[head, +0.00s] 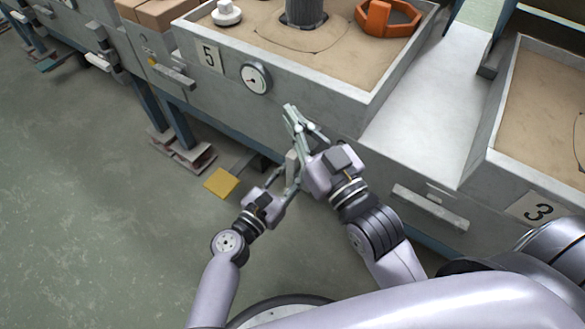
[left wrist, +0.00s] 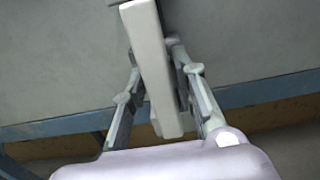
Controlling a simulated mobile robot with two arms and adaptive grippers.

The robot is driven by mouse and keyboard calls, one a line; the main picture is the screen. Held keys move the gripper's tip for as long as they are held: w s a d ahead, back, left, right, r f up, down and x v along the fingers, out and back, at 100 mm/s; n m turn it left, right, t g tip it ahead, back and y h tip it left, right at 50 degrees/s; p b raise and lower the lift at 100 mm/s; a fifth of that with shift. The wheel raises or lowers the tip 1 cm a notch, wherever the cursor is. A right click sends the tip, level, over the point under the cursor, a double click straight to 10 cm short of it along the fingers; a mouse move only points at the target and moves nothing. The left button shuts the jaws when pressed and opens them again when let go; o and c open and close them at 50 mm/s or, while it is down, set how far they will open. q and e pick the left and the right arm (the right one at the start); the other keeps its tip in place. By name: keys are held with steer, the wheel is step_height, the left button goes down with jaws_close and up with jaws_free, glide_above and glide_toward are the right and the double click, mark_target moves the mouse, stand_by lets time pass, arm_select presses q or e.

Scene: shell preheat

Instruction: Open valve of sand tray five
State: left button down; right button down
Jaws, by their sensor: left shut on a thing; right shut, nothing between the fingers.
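Sand tray five (head: 330,88) is a grey box of sand with a "5" plate (head: 209,56) and a round gauge (head: 256,79) on its front. My left gripper (head: 291,172) is below that front, shut on a pale grey bar, which looks like the valve lever. In the left wrist view, the bar (left wrist: 155,70) runs between the two fingers and stands close to upright in the picture. My right gripper (head: 292,112) is shut and empty, just above the left one, in front of the tray wall. The arms partly hide the lever and its mount.
A yellow pedal-like plate (head: 221,183) sits low near the floor. An orange ring (head: 388,18), a dark cylinder (head: 304,12) and a white knob (head: 226,12) are in tray five. Tray three (head: 538,208) is at the right. The floor at left is clear.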

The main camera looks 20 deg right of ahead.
stand_by(0.4)
arm_select(q)
steer(key=c, duration=1.4)
jaws_free()
steer(key=shift+c, duration=0.2)
steer(key=v, duration=1.2)
